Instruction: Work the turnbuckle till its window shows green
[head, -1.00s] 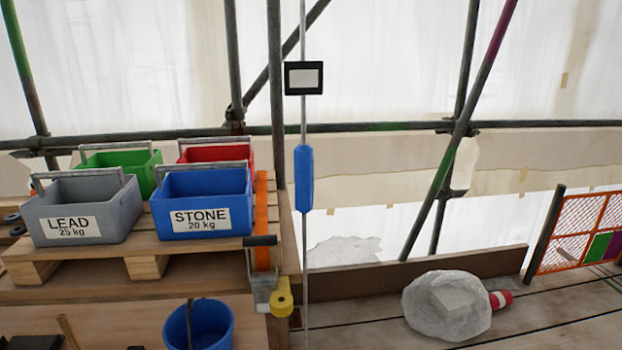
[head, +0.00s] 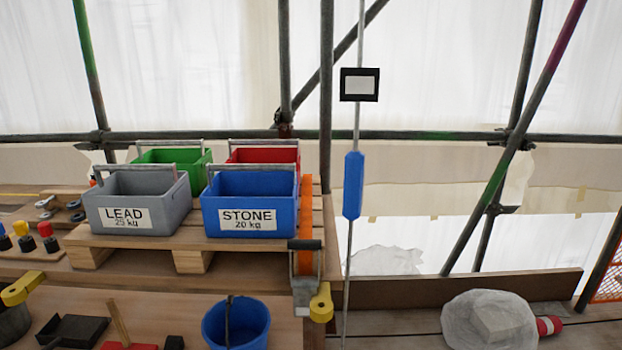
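The turnbuckle (head: 353,185) is a blue faceted body on a thin vertical grey rod, right of the crates in the head view. Above it on the same rod sits a black-framed window (head: 359,85), and its face shows white or pale grey, with no green in it. Neither of my grippers shows in the head view, so nothing of mine is seen touching the turnbuckle or the rod.
A grey LEAD crate (head: 138,200) and a blue STONE crate (head: 249,204) stand on a pallet with green and red crates behind. A blue bucket (head: 236,322) stands lower. Scaffold poles (head: 327,100) rise close left of the rod. A wrapped stone (head: 489,320) lies right.

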